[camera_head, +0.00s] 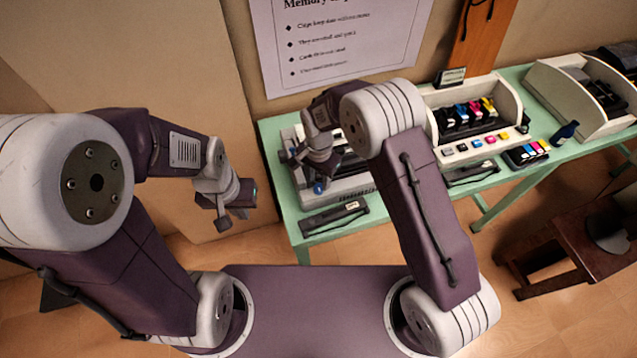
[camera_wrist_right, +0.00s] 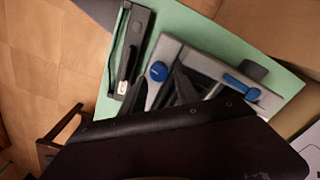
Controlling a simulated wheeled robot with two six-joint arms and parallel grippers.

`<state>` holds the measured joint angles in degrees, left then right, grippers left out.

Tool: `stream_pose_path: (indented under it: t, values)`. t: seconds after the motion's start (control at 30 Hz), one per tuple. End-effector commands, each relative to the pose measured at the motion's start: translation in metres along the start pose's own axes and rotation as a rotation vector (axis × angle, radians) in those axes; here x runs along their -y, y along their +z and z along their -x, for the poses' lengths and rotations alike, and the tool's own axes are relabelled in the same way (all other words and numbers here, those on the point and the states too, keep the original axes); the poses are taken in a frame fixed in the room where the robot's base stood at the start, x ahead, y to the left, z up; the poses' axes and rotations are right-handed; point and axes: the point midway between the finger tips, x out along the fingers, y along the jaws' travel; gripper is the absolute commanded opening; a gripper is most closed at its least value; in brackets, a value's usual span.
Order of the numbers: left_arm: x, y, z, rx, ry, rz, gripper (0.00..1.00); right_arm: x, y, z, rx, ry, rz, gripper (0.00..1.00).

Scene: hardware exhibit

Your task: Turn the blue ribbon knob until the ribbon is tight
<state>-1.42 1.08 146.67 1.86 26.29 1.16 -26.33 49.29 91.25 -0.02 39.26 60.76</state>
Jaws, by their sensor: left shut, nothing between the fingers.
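A grey and white machine (camera_head: 345,181) stands on the left end of the green table. A round blue knob (camera_head: 319,188) is at its front left; it looks like the one in the right wrist view (camera_wrist_right: 158,71). A longer blue part (camera_wrist_right: 240,84) lies further right on the machine in that view. My right gripper (camera_head: 303,158) is over the machine's left side, close to the knob; whether its fingers touch anything is unclear. My left gripper (camera_head: 223,222) is shut and empty, clear of the table to the left. The ribbon cannot be made out.
A flat black device (camera_head: 333,217) lies in front of the machine on the green table (camera_head: 405,196). A white printer with coloured cartridges (camera_head: 470,112) stands further right, beside a second white-sided unit (camera_head: 585,95). A dark wooden stool (camera_head: 590,240) stands on the floor.

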Motion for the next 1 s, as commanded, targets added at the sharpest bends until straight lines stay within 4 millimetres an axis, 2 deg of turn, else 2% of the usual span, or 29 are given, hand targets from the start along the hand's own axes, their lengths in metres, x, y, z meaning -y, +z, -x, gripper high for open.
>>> stream_pose_path:
  t: [0.1,0.3,0.43,0.87,0.93,1.0]
  values:
    - [0.0,0.001,-0.007,0.0,0.0,0.0,0.0,0.002,-0.001,0.026,-0.004,-0.007,0.0,0.37]
    - [0.0,0.001,-0.01,0.0,0.0,0.0,0.0,0.001,-0.001,0.058,-0.003,-0.005,0.0,0.37]
    - [0.0,0.001,-0.01,0.0,0.0,0.0,0.0,0.001,-0.001,0.064,-0.002,-0.003,0.0,0.37]
    - [0.0,0.001,-0.01,0.0,0.0,0.0,0.0,0.001,-0.001,0.063,-0.001,-0.002,0.0,0.37]
    - [0.0,0.001,-0.01,0.0,0.0,0.0,0.0,-0.002,-0.006,0.064,-0.002,-0.004,-0.013,0.37]
    - [0.0,0.001,-0.009,0.0,0.0,0.0,0.0,-0.004,-0.021,0.077,-0.018,-0.03,-0.045,0.37]
